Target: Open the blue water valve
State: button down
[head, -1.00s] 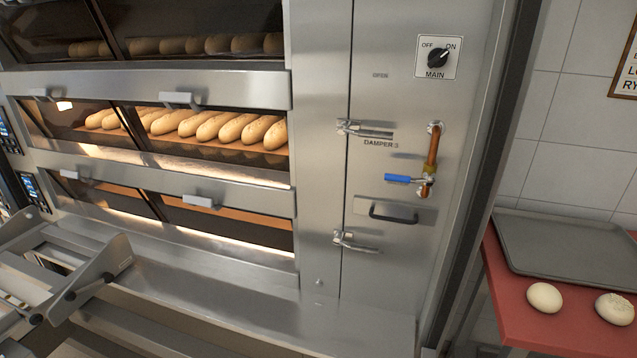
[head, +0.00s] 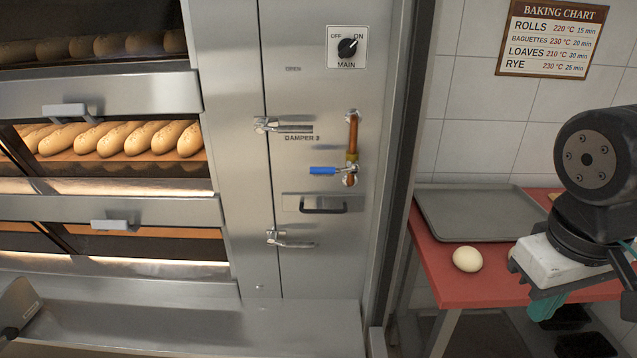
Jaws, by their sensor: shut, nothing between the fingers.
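The water valve's blue lever (head: 323,171) points left, crosswise to the upright copper pipe (head: 353,138) on the steel panel right of the ovens. The valve body (head: 349,170) sits at the pipe's lower end. My gripper (head: 545,306) is at the right edge of the head view, low over the red table and well to the right of the valve. Its teal fingers look shut and empty, and are partly hidden by its white body. Nothing touches the lever.
A damper latch (head: 285,128) and a black drawer handle (head: 323,207) sit near the valve. The MAIN switch (head: 347,47) is above, pointing to ON. The red table (head: 465,285) holds a grey tray (head: 475,215) and a dough ball (head: 467,259). The space before the panel is clear.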

jog(key=w+n+t+h, duration=0.6)
jog(key=w+n+h, duration=0.3)
jog(key=w+n, duration=0.7)
jog(key=w+a+f+n+t+y, duration=0.1)
jog(key=w+a+n+t+y, duration=0.2)
jog(key=a+n, duration=0.3)
jog(key=w+a+f+n+t+y, duration=0.2)
jog(key=a+n, duration=0.4)
jog(key=a, duration=0.5)
jog(key=w+a+f+n+t+y, duration=0.1)
jog(key=w+a+n+t+y, duration=0.3)
jog(key=a, duration=0.5)
jog(key=shift+a+f+n+y, duration=0.3)
jog(key=shift+f+n+y, duration=0.1)
jog(key=shift+n, duration=0.8)
